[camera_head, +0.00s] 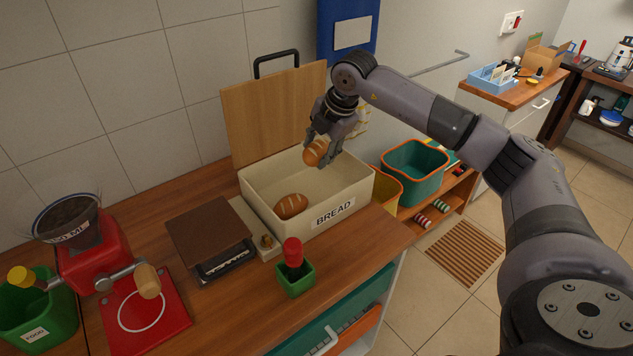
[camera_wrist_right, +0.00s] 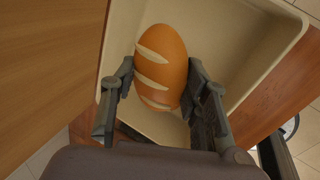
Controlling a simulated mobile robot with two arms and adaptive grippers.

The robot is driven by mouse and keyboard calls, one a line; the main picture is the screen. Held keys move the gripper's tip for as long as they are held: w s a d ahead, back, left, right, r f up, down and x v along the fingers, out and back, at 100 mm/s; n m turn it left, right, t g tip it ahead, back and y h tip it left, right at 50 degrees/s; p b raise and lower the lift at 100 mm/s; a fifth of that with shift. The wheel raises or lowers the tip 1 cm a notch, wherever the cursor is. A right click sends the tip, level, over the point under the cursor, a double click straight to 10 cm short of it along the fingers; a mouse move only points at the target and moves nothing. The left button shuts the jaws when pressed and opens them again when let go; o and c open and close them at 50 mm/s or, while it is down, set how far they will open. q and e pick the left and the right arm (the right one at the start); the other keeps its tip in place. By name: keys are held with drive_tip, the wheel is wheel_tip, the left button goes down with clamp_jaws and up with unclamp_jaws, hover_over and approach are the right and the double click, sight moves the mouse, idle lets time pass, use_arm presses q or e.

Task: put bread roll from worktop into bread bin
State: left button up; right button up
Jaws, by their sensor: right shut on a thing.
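My right gripper (camera_head: 325,148) is shut on a bread roll (camera_head: 315,153), brown with pale slashes. It holds the roll above the right part of the cream bread bin (camera_head: 258,208), which is labelled BREAD and has its wooden lid raised at the back. In the right wrist view the same roll (camera_wrist_right: 160,62) sits between the two fingers (camera_wrist_right: 160,95), with the bin's pale interior (camera_wrist_right: 215,35) beneath. Another bread roll (camera_head: 291,206) lies inside the bin on its floor, near the front left. My left gripper is not in view.
A scale with a brown top (camera_head: 208,232), a green pot with a red-topped item (camera_head: 296,276) and a red grinder (camera_head: 95,255) stand on the worktop (camera_head: 240,320). Teal (camera_head: 415,170) and yellow (camera_head: 388,190) bins stand right of the bread bin. A wooden board (camera_head: 270,110) rises behind it.

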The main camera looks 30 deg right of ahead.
wheel_tip(320, 180, down, 4)
drive_tip(key=shift+w+f, duration=0.15)
drive_tip(key=shift+f, duration=0.1)
wheel_tip(320, 180, down, 2)
drive_tip(key=shift+p, duration=0.4)
drive_tip(key=shift+f, duration=0.3)
wheel_tip(320, 180, down, 4)
drive_tip(key=shift+r+p, duration=0.25)
drive_tip(key=shift+p, duration=0.1)
drive_tip(key=shift+f, duration=0.45)
drive_tip(key=o, duration=1.1)
drive_tip(key=shift+r, duration=0.1)
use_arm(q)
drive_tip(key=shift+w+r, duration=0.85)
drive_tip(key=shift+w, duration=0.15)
use_arm(e)
drive_tip(key=shift+o, duration=0.2)
